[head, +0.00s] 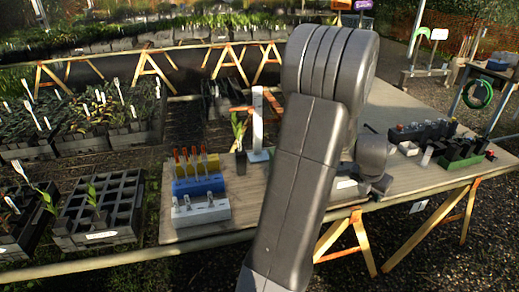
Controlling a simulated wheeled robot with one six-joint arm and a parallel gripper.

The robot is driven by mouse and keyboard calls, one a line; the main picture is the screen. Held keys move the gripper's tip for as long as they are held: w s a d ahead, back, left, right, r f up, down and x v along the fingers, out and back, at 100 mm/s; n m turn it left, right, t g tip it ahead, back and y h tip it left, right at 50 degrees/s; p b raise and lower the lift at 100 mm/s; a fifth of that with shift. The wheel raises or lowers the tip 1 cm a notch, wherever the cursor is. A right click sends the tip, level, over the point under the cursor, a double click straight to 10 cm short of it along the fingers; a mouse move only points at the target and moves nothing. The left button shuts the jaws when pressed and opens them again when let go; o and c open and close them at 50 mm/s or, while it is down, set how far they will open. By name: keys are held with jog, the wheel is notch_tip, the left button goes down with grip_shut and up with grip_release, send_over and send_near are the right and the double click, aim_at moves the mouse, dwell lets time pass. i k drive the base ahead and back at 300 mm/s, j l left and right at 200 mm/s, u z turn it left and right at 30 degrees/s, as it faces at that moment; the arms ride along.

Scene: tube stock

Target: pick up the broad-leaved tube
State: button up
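A broad-leaved plant (238,129) with upright green leaves stands in a narrow dark tube (241,162) on the wooden bench, left of a white post. My arm fills the middle of the head view and hides part of the bench. My gripper (379,186) is only partly visible, as dark parts low behind the arm, to the right of the tube and apart from it. Its fingers cannot be made out.
The white post (257,125) stands close beside the tube. Blue (198,186) and white (200,212) racks with upright items sit at the bench's front left. Dark and green trays (459,161) are at the right. Crates of plants (110,141) stand at the left.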

aim_at(241, 157)
jog(key=i+l+u, duration=0.35)
jog(key=l, duration=0.25)
jog(key=i+l+u, duration=0.3)
jog(key=l, duration=0.35)
jog(key=u, duration=1.45)
